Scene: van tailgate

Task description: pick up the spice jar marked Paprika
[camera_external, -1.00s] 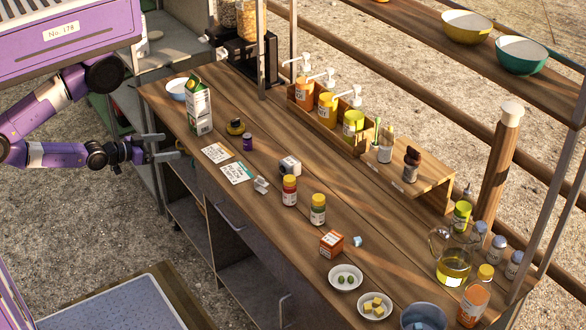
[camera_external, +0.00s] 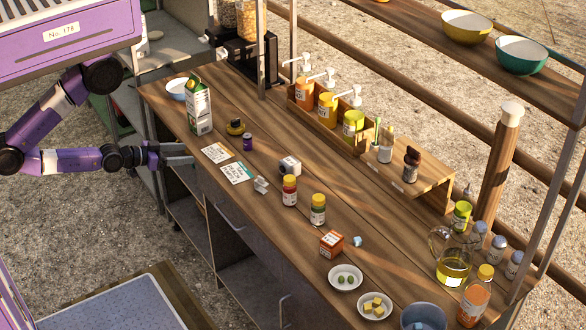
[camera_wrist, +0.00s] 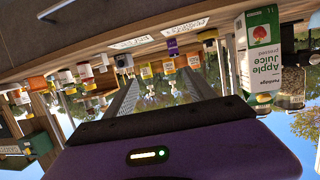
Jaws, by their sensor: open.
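My gripper (camera_external: 183,154) is at the counter's left edge, left of the cards and well away from both jars. It is open and empty. In the wrist view, which looks upside down, its grey fingers (camera_wrist: 158,82) stand apart, with several small jars and bottles in the background.
A juice carton (camera_external: 198,106), two written cards (camera_external: 238,172) and a small purple container (camera_external: 247,142) stand or lie near my gripper. A pump-bottle rack (camera_external: 360,140) is at the back. White dishes (camera_external: 345,278) and an oil jug (camera_external: 453,268) are at the right.

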